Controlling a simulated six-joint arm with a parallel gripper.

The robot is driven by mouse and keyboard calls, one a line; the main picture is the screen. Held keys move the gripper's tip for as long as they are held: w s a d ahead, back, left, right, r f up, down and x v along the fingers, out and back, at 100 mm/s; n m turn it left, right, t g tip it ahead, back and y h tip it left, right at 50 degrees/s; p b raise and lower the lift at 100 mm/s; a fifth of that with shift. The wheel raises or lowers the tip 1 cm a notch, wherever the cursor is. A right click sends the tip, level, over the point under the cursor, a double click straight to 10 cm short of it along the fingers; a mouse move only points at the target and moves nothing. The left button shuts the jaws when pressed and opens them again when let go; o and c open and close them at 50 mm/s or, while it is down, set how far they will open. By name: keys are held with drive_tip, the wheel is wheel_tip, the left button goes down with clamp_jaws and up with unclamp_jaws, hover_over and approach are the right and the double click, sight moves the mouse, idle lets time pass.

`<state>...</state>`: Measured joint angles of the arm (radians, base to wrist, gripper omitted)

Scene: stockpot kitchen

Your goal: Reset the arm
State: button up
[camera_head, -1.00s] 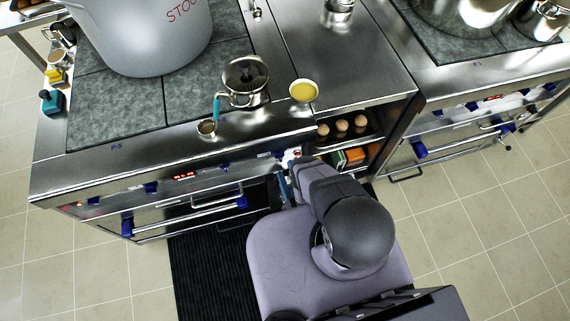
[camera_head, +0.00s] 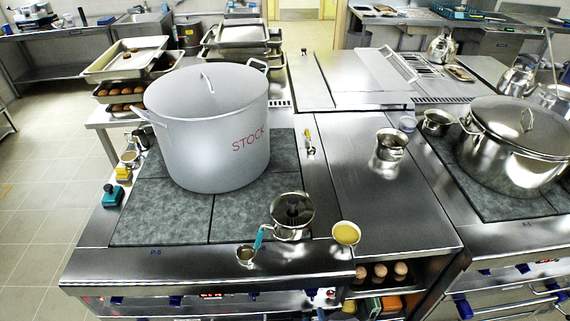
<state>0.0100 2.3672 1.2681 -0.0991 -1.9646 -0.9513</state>
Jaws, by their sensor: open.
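My gripper is not in view; the camera looks over the counter and my arm does not clearly show. A large grey stockpot (camera_head: 205,130) marked STOCK, with its lid on, stands on the dark tiled cooktop (camera_head: 150,215). A bowl of yellow liquid (camera_head: 346,234) is on the steel counter to the right.
A shiny pot (camera_head: 515,145) stands on the right cooktop. A metal vessel (camera_head: 390,145) stands on the middle counter, with bare steel in front of it. Trays of food (camera_head: 125,95) are at the back left.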

drive_tip(key=s+a+f+m+g+y+b, duration=0.3)
drive_tip(key=s+a+f+m+g+b, duration=0.15)
drive_tip(key=a+f+g, duration=0.45)
drive_tip(key=s+a+f+m+g+y+b, duration=0.3)
drive_tip(key=s+a+f+g, duration=0.35)
drive_tip(key=a, duration=0.45)
drive_tip(key=w+d+r+n+h+b, duration=0.15)
drive_tip(key=w+r+n, duration=0.25)
drive_tip(key=r+n, duration=0.65)
drive_tip(key=w+d+r+n+h, duration=0.2)
drive_tip(key=w+r+n, duration=0.25)
drive_tip(key=r, duration=1.15)
drive_tip(key=w+d+r+m+t+h+p, duration=0.2)
drive_tip(key=w+d+r+h+p, duration=0.1)
drive_tip(key=d+r, duration=0.8)
drive_tip(key=s+d+r+m+h+p, duration=0.2)
drive_tip(key=d+r+m, duration=0.4)
drive_tip(key=r+m, duration=0.15)
drive_tip(key=s+d+r+m+g+y+p, duration=0.1)
drive_tip(key=s+r+m+g+p, duration=0.2)
drive_tip(key=s+r+m, duration=0.5)
drive_tip(key=shift+s+d+m, duration=0.25)
drive_tip(key=shift+m, duration=0.45)
